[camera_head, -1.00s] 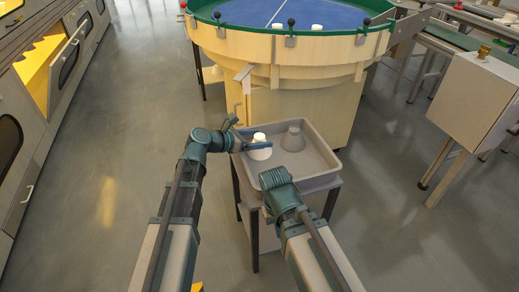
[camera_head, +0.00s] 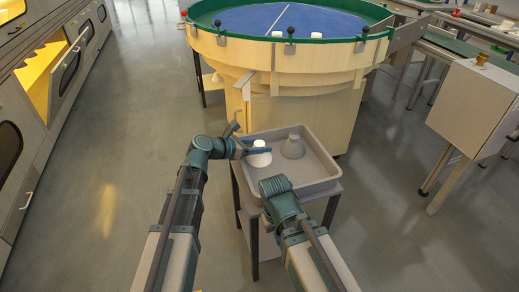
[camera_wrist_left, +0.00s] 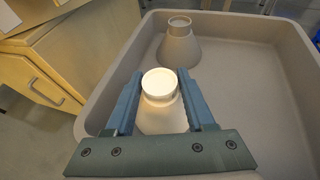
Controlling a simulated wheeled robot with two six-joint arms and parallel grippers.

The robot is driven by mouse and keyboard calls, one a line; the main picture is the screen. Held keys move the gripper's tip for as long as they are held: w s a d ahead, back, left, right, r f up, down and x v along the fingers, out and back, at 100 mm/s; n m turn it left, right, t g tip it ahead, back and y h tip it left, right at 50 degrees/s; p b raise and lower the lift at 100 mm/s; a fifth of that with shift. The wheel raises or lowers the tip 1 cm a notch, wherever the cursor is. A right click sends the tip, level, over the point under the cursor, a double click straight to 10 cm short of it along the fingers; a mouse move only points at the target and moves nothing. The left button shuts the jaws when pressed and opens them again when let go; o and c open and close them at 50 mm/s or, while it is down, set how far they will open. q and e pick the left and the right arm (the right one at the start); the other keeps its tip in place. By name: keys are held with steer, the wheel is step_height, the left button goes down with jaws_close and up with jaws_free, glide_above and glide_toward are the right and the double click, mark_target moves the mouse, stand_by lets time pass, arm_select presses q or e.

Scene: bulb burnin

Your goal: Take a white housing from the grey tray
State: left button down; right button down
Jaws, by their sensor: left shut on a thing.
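The white housing (camera_head: 259,158), a cone with a narrow round top, stands upright in the left part of the grey tray (camera_head: 321,188). My left gripper (camera_head: 257,151) reaches in from the left and is shut on it. In the left wrist view the white housing (camera_wrist_left: 161,112) sits between the two blue fingers (camera_wrist_left: 160,84). Whether its base touches the tray floor is hard to tell. A grey cone-shaped housing (camera_head: 293,148) stands apart behind it, to the right. My right arm's wrist hangs over the tray's near edge; its gripper is hidden.
The tray rests on a dark-legged stand (camera_head: 254,236). Just behind is a large round wooden table with a green rim (camera_head: 300,41) and blue top, carrying small white pieces. A cabinet box (camera_head: 474,105) stands at right. The tray's right part is empty.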

mark_target(259, 143)
arm_select(q)
steer(key=shift+r+p, duration=5)
steer(key=shift+r, duration=0.05)
